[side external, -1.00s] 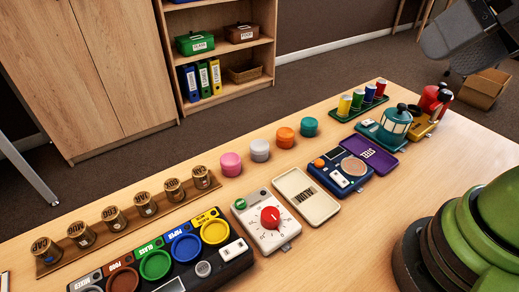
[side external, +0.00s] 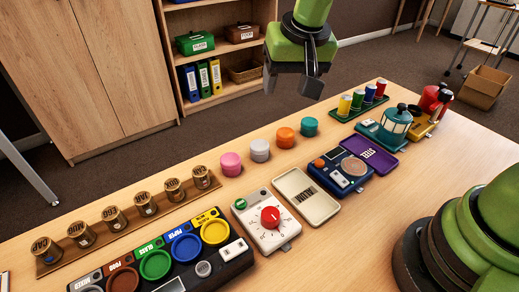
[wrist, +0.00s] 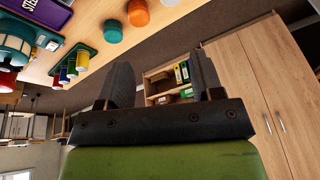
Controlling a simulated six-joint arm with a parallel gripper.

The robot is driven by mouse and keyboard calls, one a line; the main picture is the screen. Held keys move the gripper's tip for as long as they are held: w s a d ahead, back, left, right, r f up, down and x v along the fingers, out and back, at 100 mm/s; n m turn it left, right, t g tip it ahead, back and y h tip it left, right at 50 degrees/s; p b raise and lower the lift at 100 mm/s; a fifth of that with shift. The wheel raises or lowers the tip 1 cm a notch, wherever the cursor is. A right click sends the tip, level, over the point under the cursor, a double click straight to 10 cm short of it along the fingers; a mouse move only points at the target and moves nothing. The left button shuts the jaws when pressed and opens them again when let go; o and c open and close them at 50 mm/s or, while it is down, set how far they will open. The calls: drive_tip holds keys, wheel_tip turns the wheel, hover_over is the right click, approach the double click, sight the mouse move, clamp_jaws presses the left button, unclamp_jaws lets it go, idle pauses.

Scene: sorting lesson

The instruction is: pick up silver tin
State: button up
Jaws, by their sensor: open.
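The silver tin (side external: 260,149) is a short, round, pale grey tin. In the side view it stands upright on the table, in a row between a pink tin (side external: 231,164) and an orange tin (side external: 285,137). My gripper (side external: 293,82) is open and empty, raised well above the row and to the upper right of the silver tin. In the wrist view my gripper's two fingers (wrist: 163,85) are apart with nothing between them.
A teal tin (side external: 309,126) ends the row. A rack of labelled wooden pots (side external: 145,204) stands to the left. A dial box (side external: 266,222), a cream tray (side external: 306,196) and a row of coloured bins (side external: 155,264) lie in front. A shelf (side external: 221,60) stands behind the table.

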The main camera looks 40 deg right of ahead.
approach(260, 146)
drive_tip(key=shift+g+h, duration=0.3)
drive_tip(key=shift+g, duration=0.1)
drive_tip(key=x, duration=0.2)
drive_tip(key=a+x, duration=0.1)
drive_tip(key=x, duration=0.1)
drive_tip(key=shift+f, duration=0.45)
drive_tip(key=shift+w+d+x, duration=0.1)
drive_tip(key=shift+w+x, duration=0.05)
drive_tip(key=shift+x, duration=0.85)
drive_tip(key=shift+w+d+x, duration=0.1)
drive_tip(key=shift+w+x, duration=0.1)
drive_tip(key=shift+x, duration=0.8)
drive_tip(key=shift+w+d+x, duration=0.1)
drive_tip(key=shift+w+x, duration=0.05)
drive_tip(key=shift+x, duration=0.85)
drive_tip(key=shift+r, duration=0.25)
drive_tip(key=c, duration=0.7)
